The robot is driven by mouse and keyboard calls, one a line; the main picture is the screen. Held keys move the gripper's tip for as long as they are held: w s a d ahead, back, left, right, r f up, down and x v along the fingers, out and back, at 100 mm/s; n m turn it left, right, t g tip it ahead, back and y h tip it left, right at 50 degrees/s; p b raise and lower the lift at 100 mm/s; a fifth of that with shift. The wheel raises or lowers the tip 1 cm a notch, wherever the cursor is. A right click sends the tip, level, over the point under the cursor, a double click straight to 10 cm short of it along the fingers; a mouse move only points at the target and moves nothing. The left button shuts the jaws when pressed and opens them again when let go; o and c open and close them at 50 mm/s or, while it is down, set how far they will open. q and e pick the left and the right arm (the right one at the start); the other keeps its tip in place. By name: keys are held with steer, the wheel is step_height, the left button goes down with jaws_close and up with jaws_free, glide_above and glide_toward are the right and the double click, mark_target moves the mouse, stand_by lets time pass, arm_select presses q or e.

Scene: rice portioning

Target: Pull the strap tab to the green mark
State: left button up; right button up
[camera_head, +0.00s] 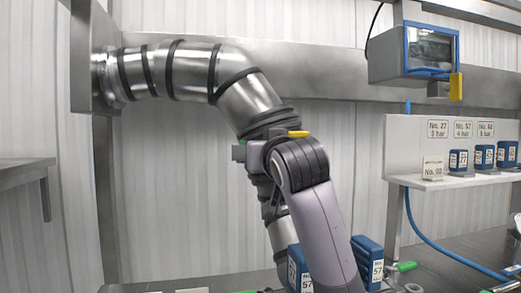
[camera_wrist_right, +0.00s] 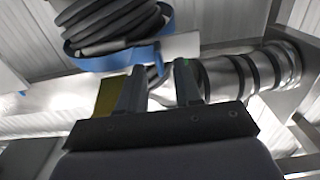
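In the right wrist view a blue strap (camera_wrist_right: 115,61) curves under a black ribbed sleeve, with a pale flat piece (camera_wrist_right: 180,46) at its right end. My right gripper (camera_wrist_right: 159,68) is open, its two fingers apart just below the strap; I cannot tell whether they touch it. I cannot tell which piece is the tab. My left gripper is out of view.
A silver duct (camera_head: 190,70) with black bands bends down behind my right arm. Blue containers (camera_head: 368,262) and green-handled items (camera_head: 403,267) stand on the bench below. A wall cabinet (camera_head: 430,50) and a shelf (camera_head: 450,183) with blue containers are at right.

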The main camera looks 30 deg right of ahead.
steer(key=shift+x, duration=0.95)
jaws_close()
stand_by(0.8)
